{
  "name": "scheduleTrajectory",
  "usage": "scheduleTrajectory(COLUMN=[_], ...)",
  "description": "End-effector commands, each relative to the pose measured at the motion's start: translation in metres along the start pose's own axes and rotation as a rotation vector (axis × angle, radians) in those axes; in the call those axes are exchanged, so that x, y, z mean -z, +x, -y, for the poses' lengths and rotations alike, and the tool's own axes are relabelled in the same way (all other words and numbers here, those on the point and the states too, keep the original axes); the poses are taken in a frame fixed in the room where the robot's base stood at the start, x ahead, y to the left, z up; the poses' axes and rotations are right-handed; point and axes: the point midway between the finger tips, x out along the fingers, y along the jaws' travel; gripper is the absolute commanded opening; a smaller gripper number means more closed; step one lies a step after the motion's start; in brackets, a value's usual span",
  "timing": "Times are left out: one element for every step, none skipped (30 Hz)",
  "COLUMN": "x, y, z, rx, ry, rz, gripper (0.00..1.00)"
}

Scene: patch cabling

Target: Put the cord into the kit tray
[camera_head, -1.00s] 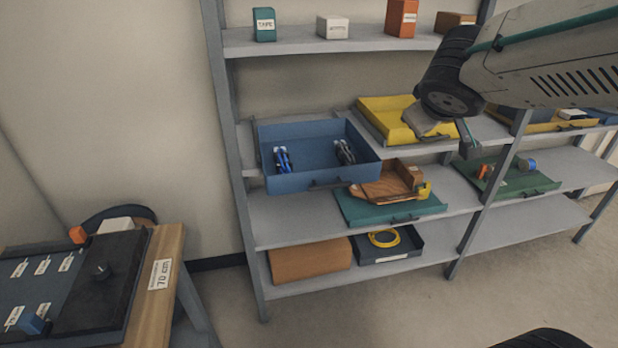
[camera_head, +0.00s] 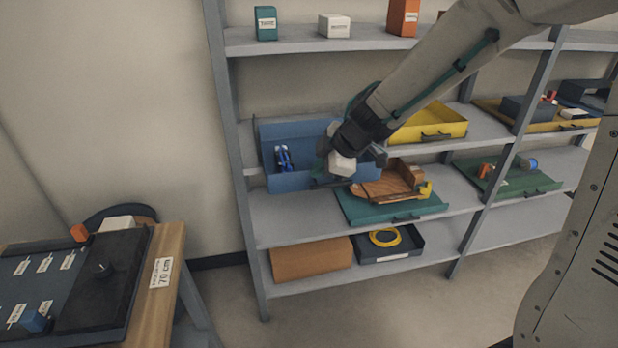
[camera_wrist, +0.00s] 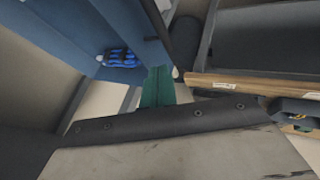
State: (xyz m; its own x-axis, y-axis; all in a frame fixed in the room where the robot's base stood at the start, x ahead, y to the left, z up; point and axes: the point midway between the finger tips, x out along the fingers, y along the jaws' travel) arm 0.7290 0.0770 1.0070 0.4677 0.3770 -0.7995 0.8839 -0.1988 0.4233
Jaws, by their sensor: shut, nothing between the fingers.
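A blue cord (camera_head: 284,158) lies coiled at the left of the pulled-out blue tray (camera_head: 268,183) on the middle shelf. It also shows in the wrist view (camera_wrist: 120,57). My gripper (camera_head: 322,179) is at the front of the blue tray, close to its front wall, and hides much of the tray's right side. Its green fingers (camera_wrist: 158,86) are shut and empty; whether they touch the tray, I cannot tell. A yellow cord (camera_head: 385,237) lies coiled in a dark tray (camera_head: 410,256) on the bottom shelf. I cannot tell which container is the kit tray.
A green tray (camera_head: 350,210) with a brown wooden piece (camera_head: 390,188) sits just below my gripper. A yellow tray (camera_head: 440,123) stands to the right. A cardboard box (camera_head: 310,259) is on the bottom shelf. A wooden bench (camera_head: 165,255) with a dark panel stands at left.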

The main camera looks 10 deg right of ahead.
Motion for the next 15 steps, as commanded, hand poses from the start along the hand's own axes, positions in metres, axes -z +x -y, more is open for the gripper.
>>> scheduleTrajectory(x=[0.000,0.000,0.000,0.000,-0.001,0.000,0.000,0.000,0.000,0.000,0.000,0.000,0.000,0.000,0.000], y=[0.011,0.016,0.022,0.027,0.032,0.036,0.040,0.043,0.046,0.047,0.049,0.050,0.051,0.052,0.052], z=[0.001,0.001,0.001,0.001,0.001,0.001,0.001,0.000,0.000,0.000,0.000,0.000,0.000,0.000,0.000], rx=[0.004,0.003,0.003,0.003,0.003,0.001,0.001,0.001,0.000,0.000,-0.001,-0.001,-0.001,-0.001,-0.002], ry=[0.001,0.002,0.003,0.001,0.002,0.001,0.001,0.001,0.001,0.000,0.001,0.001,0.001,0.000,0.000], rz=[0.001,0.000,0.000,0.001,0.002,0.001,0.001,0.000,0.000,0.000,0.000,0.000,0.001,0.001,0.001], gripper=[0.00,0.00,0.00,0.00,0.00,0.00,0.00,0.00,0.00,0.00,0.00,0.00,0.00,0.00,0.00])
